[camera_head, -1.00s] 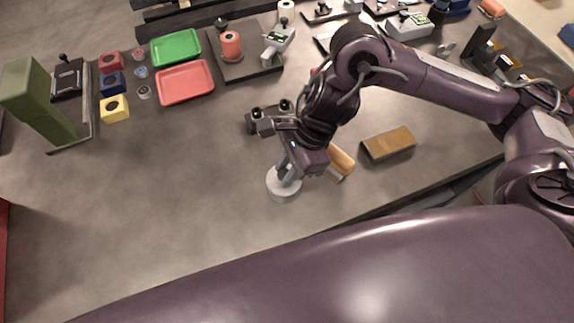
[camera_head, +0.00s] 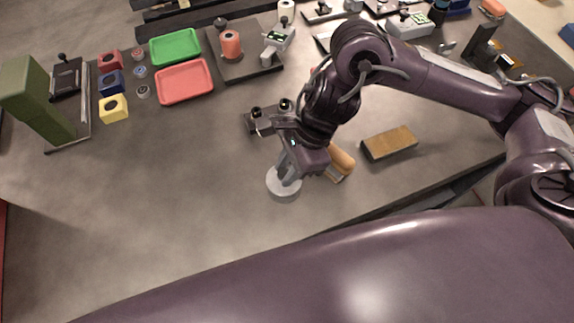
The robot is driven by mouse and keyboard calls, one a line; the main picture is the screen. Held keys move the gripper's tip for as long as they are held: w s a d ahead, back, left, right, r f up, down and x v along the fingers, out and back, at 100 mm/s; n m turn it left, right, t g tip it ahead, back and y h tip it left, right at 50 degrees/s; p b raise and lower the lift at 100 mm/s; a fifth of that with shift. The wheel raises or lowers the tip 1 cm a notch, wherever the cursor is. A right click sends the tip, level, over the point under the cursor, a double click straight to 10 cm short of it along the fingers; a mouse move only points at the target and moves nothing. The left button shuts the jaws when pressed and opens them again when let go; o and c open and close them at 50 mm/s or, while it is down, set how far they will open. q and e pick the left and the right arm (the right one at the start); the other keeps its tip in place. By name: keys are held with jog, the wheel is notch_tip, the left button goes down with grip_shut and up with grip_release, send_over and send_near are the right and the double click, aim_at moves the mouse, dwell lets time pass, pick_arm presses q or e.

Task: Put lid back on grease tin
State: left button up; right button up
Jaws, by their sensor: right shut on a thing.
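A round light-grey tin (camera_head: 284,190) stands on the grey table near the front edge. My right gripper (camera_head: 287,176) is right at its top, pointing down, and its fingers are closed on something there. I take this to be the lid, but the fingers cover it and I cannot tell lid from tin body. Whether the lid sits flush is hidden. My left gripper is not in view.
A tan-topped block (camera_head: 389,143) lies right of the gripper, and an orange-tan handled thing (camera_head: 340,161) lies partly behind it. A red tray (camera_head: 185,82) and a green tray (camera_head: 175,47) stand at the back left. The table left of the tin is clear.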

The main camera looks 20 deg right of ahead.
jog(key=shift+f+b, duration=0.2)
jog(key=shift+b, duration=0.3)
dwell(1.2)
jog(key=o, duration=1.5)
jog(key=shift+r, duration=0.15)
jog(key=shift+r+p, duration=2.85)
jog(key=shift+r, duration=0.55)
grip_shut()
